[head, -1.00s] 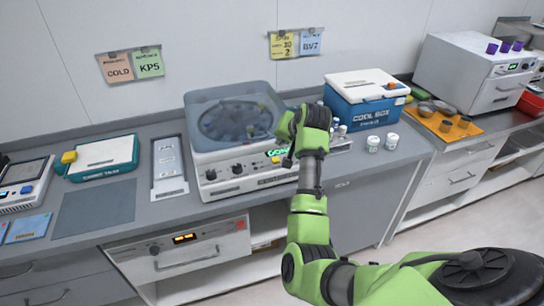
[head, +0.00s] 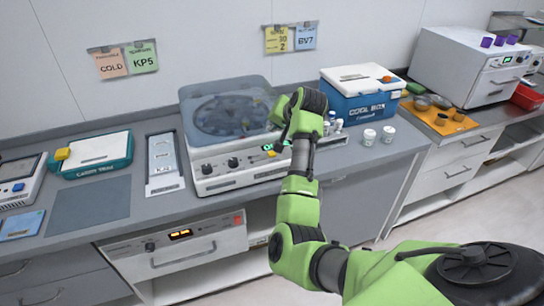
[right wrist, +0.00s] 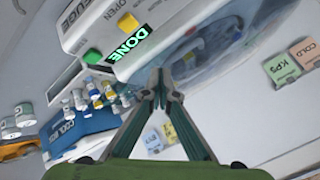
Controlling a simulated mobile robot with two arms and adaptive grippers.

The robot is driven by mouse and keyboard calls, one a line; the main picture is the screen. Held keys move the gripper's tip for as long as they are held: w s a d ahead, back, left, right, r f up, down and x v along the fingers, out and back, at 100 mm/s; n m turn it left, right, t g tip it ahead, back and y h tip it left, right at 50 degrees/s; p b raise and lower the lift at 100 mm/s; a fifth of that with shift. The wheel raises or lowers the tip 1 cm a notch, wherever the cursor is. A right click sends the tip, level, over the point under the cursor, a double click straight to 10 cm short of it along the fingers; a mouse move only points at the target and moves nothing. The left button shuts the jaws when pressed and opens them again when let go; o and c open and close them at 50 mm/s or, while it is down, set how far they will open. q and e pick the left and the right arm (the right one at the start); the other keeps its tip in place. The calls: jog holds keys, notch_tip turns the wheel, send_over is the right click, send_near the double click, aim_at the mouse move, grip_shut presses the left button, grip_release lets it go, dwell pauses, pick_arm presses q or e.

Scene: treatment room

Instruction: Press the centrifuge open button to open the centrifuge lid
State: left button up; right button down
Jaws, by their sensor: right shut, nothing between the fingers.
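The centrifuge (head: 228,180) stands on the grey counter, with a translucent bluish lid (head: 225,112) that looks down. Its front panel has dark knobs and a lit green display. In the right wrist view the display (right wrist: 128,43) reads "DONE"; a yellow button (right wrist: 128,23) and a green button (right wrist: 93,57) sit beside it, with "OPEN" lettering near the yellow one. My right gripper (head: 283,135) is at the centrifuge's right front and covers part of it. Its fingers (right wrist: 162,90) are shut and empty, apart from the buttons in the wrist view. My left gripper is not in view.
A blue and white cool box (head: 362,105) stands right of the centrifuge, with small vials and two white jars (head: 369,137) in front. A narrow pale tray (head: 164,165) and a teal-edged box (head: 92,165) stand to the left. A grey mat (head: 92,205) lies clear.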

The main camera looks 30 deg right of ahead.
jog(key=b, duration=0.4)
send_over(273, 154)
notch_tip(273, 154, down, 5)
jog(key=shift+f, duration=1.05)
jog(key=shift+f, duration=0.1)
jog(key=shift+f, duration=0.25)
dwell(0.3)
